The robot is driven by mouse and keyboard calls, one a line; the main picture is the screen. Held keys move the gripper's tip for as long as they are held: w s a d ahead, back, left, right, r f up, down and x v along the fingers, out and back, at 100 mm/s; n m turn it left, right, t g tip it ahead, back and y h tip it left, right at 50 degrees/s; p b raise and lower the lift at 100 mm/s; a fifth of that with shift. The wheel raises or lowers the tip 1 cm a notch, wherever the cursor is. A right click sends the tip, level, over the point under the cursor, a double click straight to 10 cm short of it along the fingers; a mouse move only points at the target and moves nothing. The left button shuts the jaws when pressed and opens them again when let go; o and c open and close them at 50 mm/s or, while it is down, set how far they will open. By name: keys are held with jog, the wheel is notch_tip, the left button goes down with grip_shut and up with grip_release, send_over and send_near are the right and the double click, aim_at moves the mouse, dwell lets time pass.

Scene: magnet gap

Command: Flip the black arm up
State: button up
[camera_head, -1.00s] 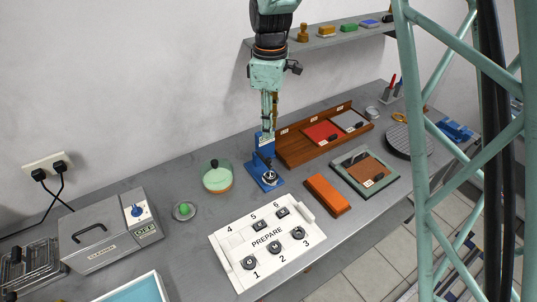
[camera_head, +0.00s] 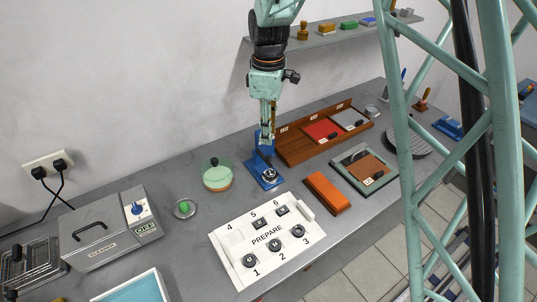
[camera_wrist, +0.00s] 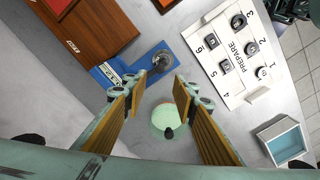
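The blue stand (camera_head: 262,178) stands on the bench behind the white PREPARE tray, with a round dark and silver part (camera_head: 270,174) at its front. In the wrist view its blue base (camera_wrist: 128,70) lies beyond the fingers, with the round part (camera_wrist: 160,61) at one end. I cannot clearly make out a separate black arm on the stand. My gripper (camera_head: 266,140) points down at the stand's upright and partly hides it. In the wrist view my gripper (camera_wrist: 157,90) has its two fingers wide apart with nothing between the tips. Contact cannot be told.
A green-lidded round dish (camera_head: 217,178) stands left of the stand. The white PREPARE tray (camera_head: 240,262) with several dark pieces is in front. A brown wooden rack (camera_head: 290,150) stands close behind right, and an orange block (camera_head: 327,193) to the right.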

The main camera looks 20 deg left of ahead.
aim_at(268, 157)
notch_tip(268, 157, down, 10)
jog(key=shift+f, duration=0.25)
dwell(0.4)
jog(key=shift+c, duration=0.4)
grip_shut()
